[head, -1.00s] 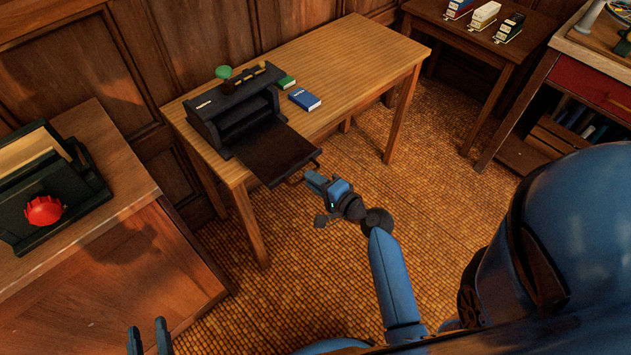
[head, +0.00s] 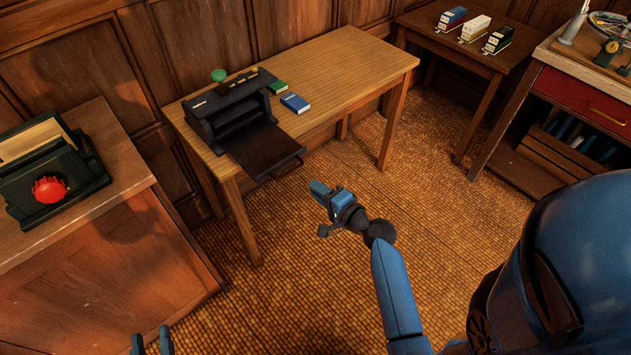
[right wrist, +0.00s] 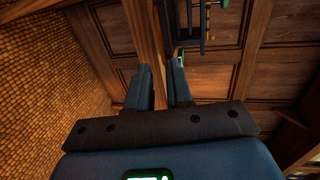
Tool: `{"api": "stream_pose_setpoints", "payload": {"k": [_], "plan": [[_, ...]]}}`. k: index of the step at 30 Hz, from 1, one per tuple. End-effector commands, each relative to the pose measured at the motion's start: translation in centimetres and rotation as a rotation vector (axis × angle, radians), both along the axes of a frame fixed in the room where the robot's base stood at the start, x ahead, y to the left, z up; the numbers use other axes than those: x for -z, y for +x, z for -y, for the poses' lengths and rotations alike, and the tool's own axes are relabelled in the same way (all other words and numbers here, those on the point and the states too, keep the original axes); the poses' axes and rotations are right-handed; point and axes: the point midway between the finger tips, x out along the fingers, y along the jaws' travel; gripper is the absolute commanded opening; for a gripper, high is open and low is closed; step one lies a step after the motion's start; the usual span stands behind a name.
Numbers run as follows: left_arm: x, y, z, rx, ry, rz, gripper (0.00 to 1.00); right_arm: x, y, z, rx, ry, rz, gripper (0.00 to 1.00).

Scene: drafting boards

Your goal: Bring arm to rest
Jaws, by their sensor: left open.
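My right gripper (head: 318,189) is over the open floor in the head view, in front of the wooden table and apart from the dark tray of the black machine. In the right wrist view its two fingers (right wrist: 160,82) stand apart with nothing held between them, so it is open and empty. My left gripper (head: 151,343) shows only as two fingertips at the bottom left edge of the head view. They are apart, with nothing seen between them. The rest of the left arm is out of view.
The black machine (head: 228,108) with its tray (head: 262,150) out stands on the wooden table (head: 350,65), beside green and blue (head: 295,103) boxes. A cabinet (head: 110,260) is at left, a side table (head: 450,45) and red-drawer bench (head: 580,95) at right. The floor (head: 300,270) between is clear.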

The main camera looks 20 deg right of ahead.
Motion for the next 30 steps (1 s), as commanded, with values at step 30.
{"api": "stream_pose_setpoints", "payload": {"k": [30], "plan": [[-0.6,0.0,0.0,0.000,0.000,0.000,0.43,-8.6,-15.9,4.7,0.332,-1.342,0.425,0.20]]}}
